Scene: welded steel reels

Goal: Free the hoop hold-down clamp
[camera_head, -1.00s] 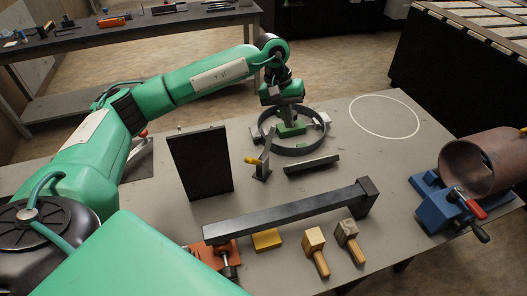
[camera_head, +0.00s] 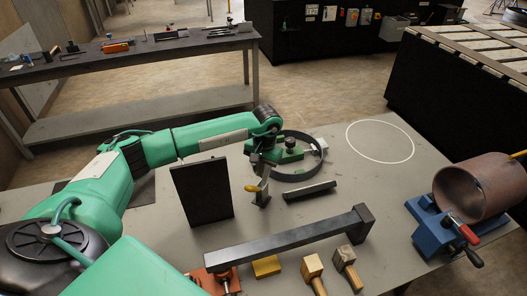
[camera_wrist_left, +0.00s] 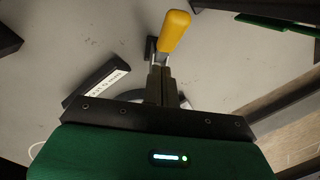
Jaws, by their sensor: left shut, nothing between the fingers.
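A small clamp with a yellow handle (camera_head: 251,188) stands just in front of the hoop's left side. The yellow handle also shows in the left wrist view (camera_wrist_left: 174,32), just beyond my fingertips. My left gripper (camera_head: 265,168) is shut and empty, close above the clamp. I cannot tell whether its fingers touch the clamp. The gripper hides part of the clamp and the hoop's left side. My right gripper is out of view.
A black upright plate (camera_head: 202,192) stands left of the clamp. A short dark bar (camera_head: 310,191) lies right of it, and a long steel arm (camera_head: 285,238) crosses in front. A blue vise (camera_head: 435,225) holds a rusty pipe (camera_head: 478,187). The bench around the white circle (camera_head: 380,122) is clear.

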